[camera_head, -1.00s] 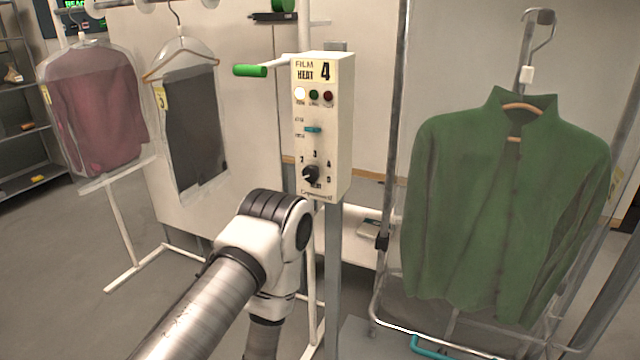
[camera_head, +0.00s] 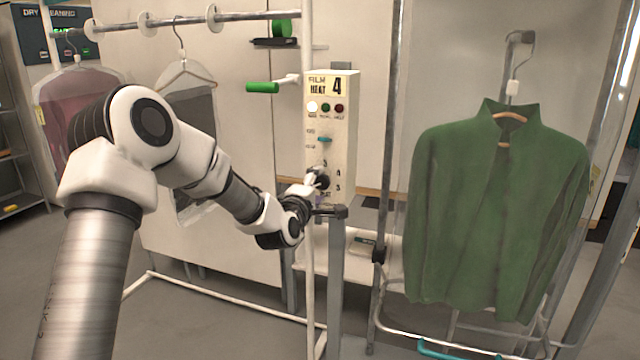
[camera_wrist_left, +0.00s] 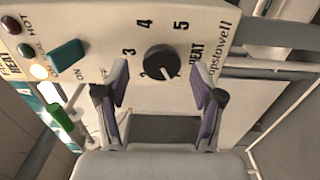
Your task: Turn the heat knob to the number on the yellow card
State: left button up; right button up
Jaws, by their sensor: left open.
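The yellow card (camera_head: 325,85) at the top of the cream control box (camera_head: 344,125) reads "FILM HEAT 4". The black heat knob (camera_head: 323,180) is low on the box's front, partly hidden by my left gripper (camera_head: 313,186). In the left wrist view the round knob (camera_wrist_left: 160,62) has 3, 4 and 5 printed around it. A pale mark shows on its lower right; the number it points to is unclear. The open fingers of my left gripper (camera_wrist_left: 160,92) stand apart on either side, just short of the knob, with nothing held. My right gripper is not in view.
A teal switch (camera_head: 324,139) and small lamps sit above the knob. A green jacket (camera_head: 495,210) hangs at right, bagged garments at left. A white upright post stands close beside my left wrist.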

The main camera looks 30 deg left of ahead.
pick_arm(q)
jog(key=shift+w+a, duration=0.15)
jog(key=shift+w, duration=0.4)
jog(key=shift+w+f, duration=0.15)
jog(key=shift+w, duration=0.25)
jog(key=shift+s, duration=0.15)
jog(key=c, duration=1.1)
